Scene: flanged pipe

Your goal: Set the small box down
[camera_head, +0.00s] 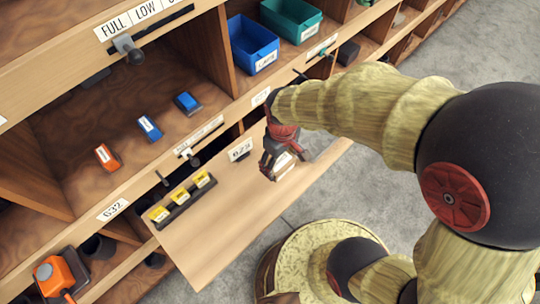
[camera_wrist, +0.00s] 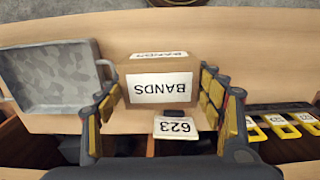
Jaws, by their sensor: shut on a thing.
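The small box (camera_wrist: 160,63) is brown cardboard with white labels reading BANDS. In the wrist view it sits between the fingers of my gripper (camera_wrist: 158,95), which are closed against its two sides. In the head view my gripper (camera_head: 283,160) is over the lowered wooden flap (camera_head: 235,215), and only a pale part of the box (camera_head: 284,167) shows beside it. The box is over the flap; I cannot tell whether its underside touches the wood.
A grey metal tray (camera_wrist: 55,78) lies left of the box. A 623 card (camera_head: 240,149) stands on the flap. A black rack with yellow tags (camera_head: 182,200) lies near the shelf edge. Blue (camera_head: 252,45) and green bins (camera_head: 291,17) stand in upper cubbies. The flap's front is clear.

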